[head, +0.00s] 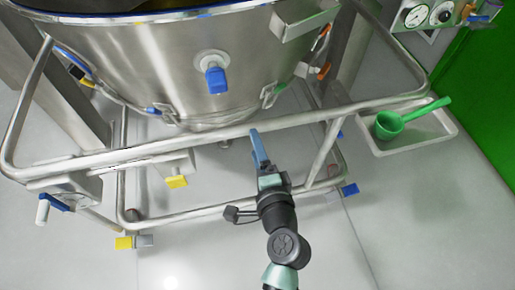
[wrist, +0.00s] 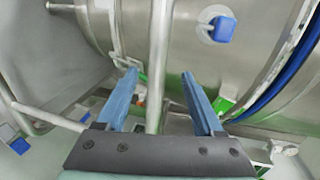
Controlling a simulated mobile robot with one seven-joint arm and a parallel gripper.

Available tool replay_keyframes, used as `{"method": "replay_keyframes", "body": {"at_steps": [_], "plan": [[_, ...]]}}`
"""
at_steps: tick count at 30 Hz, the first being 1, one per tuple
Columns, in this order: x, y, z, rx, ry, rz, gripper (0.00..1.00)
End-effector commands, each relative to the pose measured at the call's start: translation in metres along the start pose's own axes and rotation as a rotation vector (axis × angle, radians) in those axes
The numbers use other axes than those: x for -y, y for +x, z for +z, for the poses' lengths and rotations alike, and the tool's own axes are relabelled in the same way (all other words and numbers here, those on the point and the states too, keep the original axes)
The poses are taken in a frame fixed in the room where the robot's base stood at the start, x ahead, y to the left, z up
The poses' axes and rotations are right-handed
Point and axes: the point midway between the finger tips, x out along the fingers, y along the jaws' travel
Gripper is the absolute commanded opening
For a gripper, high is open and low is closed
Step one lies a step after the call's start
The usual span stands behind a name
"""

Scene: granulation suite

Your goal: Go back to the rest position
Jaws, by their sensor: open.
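My gripper (wrist: 160,95) is open, its two blue fingers spread apart in the wrist view. A steel frame rail (wrist: 157,60) runs between and beyond the fingers in that view; I cannot tell whether they touch it. No object is held. In the head view my gripper (head: 259,148) reaches up to the front rail (head: 205,144) of the frame, below a large steel vessel (head: 150,70). There the fingers are seen nearly edge-on and overlap. The vessel has a blue-capped port (head: 215,78), which also shows in the wrist view (wrist: 222,28).
A green scoop (head: 400,122) lies in a white tray (head: 425,133) at the right. Gauges (head: 428,15) are mounted at the upper right, near a green wall (head: 490,100). Yellow pedals (head: 177,181) and blue-tipped casters sit low on the frame. The grey floor (head: 420,230) at lower right is clear.

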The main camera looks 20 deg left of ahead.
Motion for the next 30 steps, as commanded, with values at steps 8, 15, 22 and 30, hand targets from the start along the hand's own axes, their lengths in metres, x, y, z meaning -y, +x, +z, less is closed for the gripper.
{"method": "replay_keyframes", "body": {"at_steps": [8, 15, 22, 30], "plan": [[0.000, -0.010, 0.000, 0.000, -0.001, -0.001, 0.69], [0.000, -0.010, 0.000, 0.000, -0.001, 0.000, 0.69], [0.003, -0.009, -0.001, -0.002, -0.011, -0.004, 0.69], [0.128, -0.002, -0.044, -0.138, -0.445, -0.122, 0.69]]}}
